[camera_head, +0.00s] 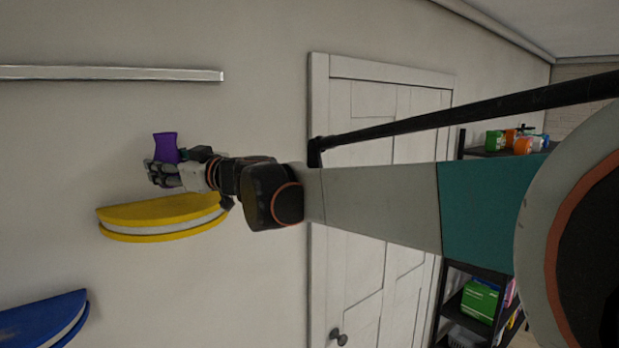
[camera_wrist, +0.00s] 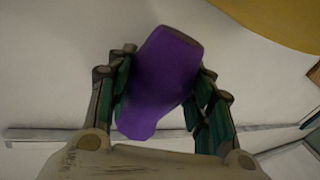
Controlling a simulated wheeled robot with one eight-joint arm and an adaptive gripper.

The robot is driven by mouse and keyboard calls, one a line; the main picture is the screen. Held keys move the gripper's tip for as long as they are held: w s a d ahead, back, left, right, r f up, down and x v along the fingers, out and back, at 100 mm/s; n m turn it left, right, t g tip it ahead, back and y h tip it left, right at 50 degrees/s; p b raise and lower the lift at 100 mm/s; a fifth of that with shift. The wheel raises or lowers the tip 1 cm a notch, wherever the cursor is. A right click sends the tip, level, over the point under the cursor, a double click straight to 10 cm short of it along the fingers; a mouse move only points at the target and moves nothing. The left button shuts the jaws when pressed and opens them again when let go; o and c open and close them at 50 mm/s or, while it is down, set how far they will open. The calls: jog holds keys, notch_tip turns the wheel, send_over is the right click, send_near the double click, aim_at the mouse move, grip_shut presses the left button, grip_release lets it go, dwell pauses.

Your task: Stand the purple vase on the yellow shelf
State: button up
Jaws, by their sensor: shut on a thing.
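The purple vase (camera_head: 165,146) is held in my gripper (camera_head: 163,172) in the head view, above the yellow shelf and apart from it. In the wrist view the vase (camera_wrist: 160,80) sits between the two fingers of my gripper (camera_wrist: 162,90), which touch it on both sides. The fingers hide part of the vase's lower half in the head view. The yellow shelf (camera_head: 160,212) is a half-round board on the wall with a pale band along its edge. Its top looks bare. Its yellow surface also shows at the top right of the wrist view (camera_wrist: 285,20).
A blue shelf (camera_head: 45,318) is lower left on the wall. A long pale bar or ledge (camera_head: 110,74) runs above the vase. A white door (camera_head: 385,100) stands behind my arm, and a dark rack (camera_head: 465,305) with several goods is at the right.

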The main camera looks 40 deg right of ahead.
jog(key=shift+s+a+f, duration=0.1)
jog(key=shift+s+f, duration=0.05)
jog(key=shift+f, duration=1.75)
jog(key=o, duration=1.1)
jog(key=shift+f, duration=0.1)
jog(key=shift+c, duration=0.2)
